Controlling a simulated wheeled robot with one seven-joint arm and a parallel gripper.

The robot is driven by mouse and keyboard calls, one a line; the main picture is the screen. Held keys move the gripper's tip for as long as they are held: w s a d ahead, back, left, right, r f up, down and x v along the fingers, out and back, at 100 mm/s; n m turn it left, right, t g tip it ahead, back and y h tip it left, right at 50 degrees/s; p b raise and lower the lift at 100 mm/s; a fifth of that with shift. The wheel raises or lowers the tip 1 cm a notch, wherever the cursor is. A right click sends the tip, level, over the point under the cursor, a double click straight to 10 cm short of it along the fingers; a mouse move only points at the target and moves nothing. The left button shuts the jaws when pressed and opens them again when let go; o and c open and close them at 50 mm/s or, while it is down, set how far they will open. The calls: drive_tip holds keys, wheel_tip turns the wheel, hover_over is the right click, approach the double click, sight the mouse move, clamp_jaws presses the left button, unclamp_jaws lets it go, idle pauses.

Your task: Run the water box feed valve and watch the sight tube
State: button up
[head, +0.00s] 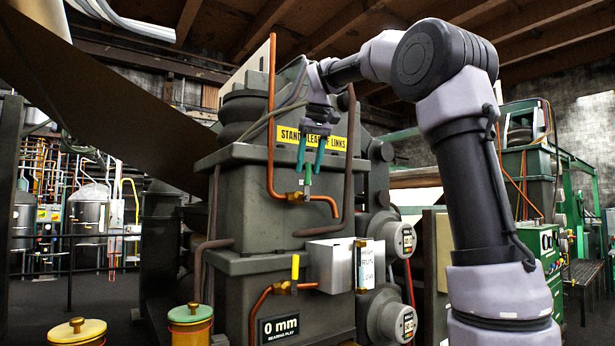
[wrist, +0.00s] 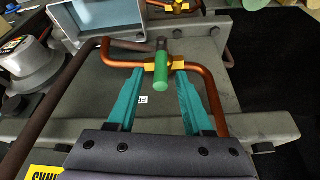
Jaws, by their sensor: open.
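A brass valve (head: 294,197) with a green handle (head: 308,178) sits on a copper pipe on the front of the dark green machine. In the wrist view the green handle (wrist: 161,72) points toward me, with a small white tag beside it, too small to read surely. My gripper (head: 311,165) is open, its teal fingers on either side of the handle; contact is not clear. The pale water box (head: 322,265) is lower down. The sight tube (head: 361,265), with a High/Run/Low card, stands at its right. A second valve (head: 294,270) with a yellow handle is left of the box.
The copper pipe (wrist: 213,95) bends close to the right finger in the wrist view. Round gauges (head: 404,238) are right of the box.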

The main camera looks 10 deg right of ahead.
sight(307, 175)
drive_tip(key=shift+x, duration=1.65)
clamp_jaws()
